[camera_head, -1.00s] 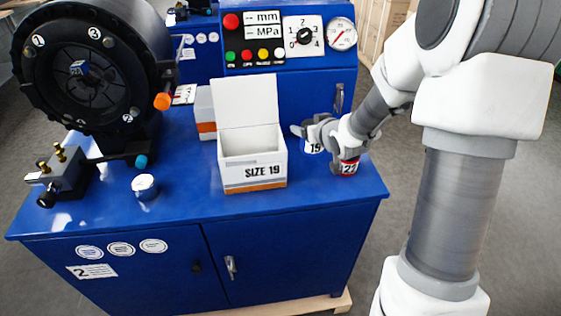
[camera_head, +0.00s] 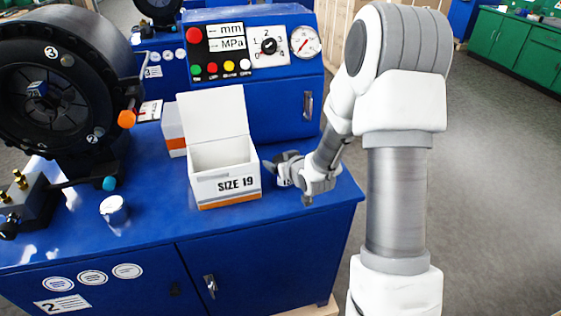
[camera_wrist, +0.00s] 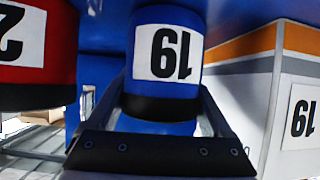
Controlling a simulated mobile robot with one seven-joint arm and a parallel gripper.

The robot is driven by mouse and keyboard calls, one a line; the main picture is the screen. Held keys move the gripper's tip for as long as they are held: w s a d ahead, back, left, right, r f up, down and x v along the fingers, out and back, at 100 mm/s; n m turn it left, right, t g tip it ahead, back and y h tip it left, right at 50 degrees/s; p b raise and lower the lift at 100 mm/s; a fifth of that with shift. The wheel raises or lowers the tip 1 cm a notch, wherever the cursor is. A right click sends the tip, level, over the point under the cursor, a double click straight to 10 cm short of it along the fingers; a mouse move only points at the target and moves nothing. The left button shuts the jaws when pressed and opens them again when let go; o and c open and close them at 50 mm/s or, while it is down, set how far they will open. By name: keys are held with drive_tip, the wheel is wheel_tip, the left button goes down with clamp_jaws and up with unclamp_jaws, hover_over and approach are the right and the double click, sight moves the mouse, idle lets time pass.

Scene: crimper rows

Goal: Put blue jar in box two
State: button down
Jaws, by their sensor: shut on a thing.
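A blue jar with a label reading 19 (camera_wrist: 163,55) stands between my fingers in the wrist view, where it appears upside down. My gripper (camera_head: 279,170) is shut on it, right of the open box, low over the blue bench top; I cannot tell if the jar still touches the bench. In the head view my gripper mostly hides the jar. A white open box marked SIZE 19 (camera_head: 224,186), with an orange stripe and raised lid, stands left of my gripper. It also shows in the wrist view (camera_wrist: 300,110). No box is visibly marked two.
A red jar (camera_wrist: 38,60) is close beside the blue one. A second white box (camera_head: 173,135) stands behind the open one. A small silver-topped cylinder (camera_head: 113,210) stands left on the bench (camera_head: 165,210). A black crimper (camera_head: 60,85) and control panel (camera_head: 255,45) rise behind.

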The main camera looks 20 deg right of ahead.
drive_tip(key=shift+f, duration=0.1)
unclamp_jaws()
